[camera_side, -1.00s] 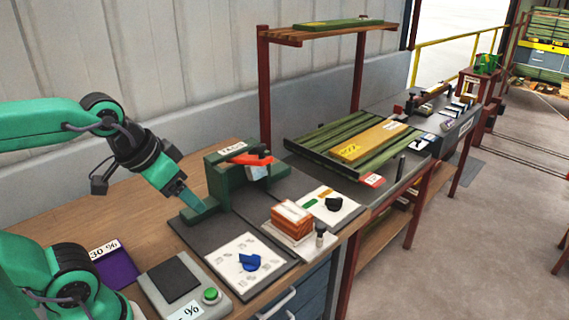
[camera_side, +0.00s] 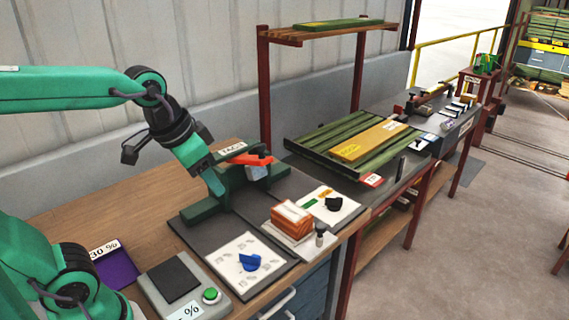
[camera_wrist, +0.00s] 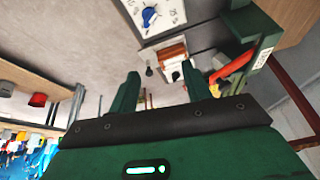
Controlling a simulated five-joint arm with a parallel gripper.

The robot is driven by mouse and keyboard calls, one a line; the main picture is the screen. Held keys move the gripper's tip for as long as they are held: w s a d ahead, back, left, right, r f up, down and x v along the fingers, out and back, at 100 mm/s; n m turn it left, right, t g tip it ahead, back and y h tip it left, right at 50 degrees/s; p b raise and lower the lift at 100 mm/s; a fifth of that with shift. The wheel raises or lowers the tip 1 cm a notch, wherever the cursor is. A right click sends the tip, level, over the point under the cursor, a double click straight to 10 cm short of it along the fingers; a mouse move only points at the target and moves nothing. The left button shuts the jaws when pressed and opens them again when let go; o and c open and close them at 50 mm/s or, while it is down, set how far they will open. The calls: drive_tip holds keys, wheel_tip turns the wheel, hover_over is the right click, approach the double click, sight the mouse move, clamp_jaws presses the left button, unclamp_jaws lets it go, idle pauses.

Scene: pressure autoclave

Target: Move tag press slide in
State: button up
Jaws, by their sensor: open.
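The tag press is a dark green stand (camera_side: 262,186) with a white label and an orange-red lever (camera_side: 252,160), on a dark mat at the bench's middle. A low green block (camera_side: 203,209), perhaps its slide, extends from the left side of the stand. My gripper (camera_side: 219,192) points down just above this block and hides part of the stand; I cannot tell whether it touches. In the wrist view my gripper (camera_wrist: 160,70) has its two fingers apart with nothing held between them. The press (camera_wrist: 258,38) and its lever (camera_wrist: 236,68) show there to the right.
A white plate with a blue knob (camera_side: 250,262), an orange stack (camera_side: 290,218) and a plate with a black knob (camera_side: 333,203) are in front of the press. A grey box with a green button (camera_side: 210,295) and a purple pad (camera_side: 117,270) lie nearer.

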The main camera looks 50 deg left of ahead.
drive_tip(key=w+d+f+m+g, duration=0.1)
drive_tip(key=w+d+m, duration=0.1)
drive_tip(key=w, duration=0.4)
drive_tip(key=w+d+f+m+g, duration=0.1)
drive_tip(key=w+d+m, duration=0.1)
drive_tip(key=w, duration=0.4)
drive_tip(key=m+g, duration=0.3)
approach(320, 225)
drive_tip(key=shift+s+f, duration=0.15)
drive_tip(key=shift+s, duration=0.15)
drive_tip(key=shift+w+d+f, duration=0.2)
drive_tip(key=shift+d+f, duration=0.05)
drive_tip(key=shift+f, duration=0.05)
drive_tip(key=shift+f, duration=0.1)
drive_tip(key=shift+f, duration=3.8)
clamp_jaws()
drive_tip(key=shift+a, duration=0.15)
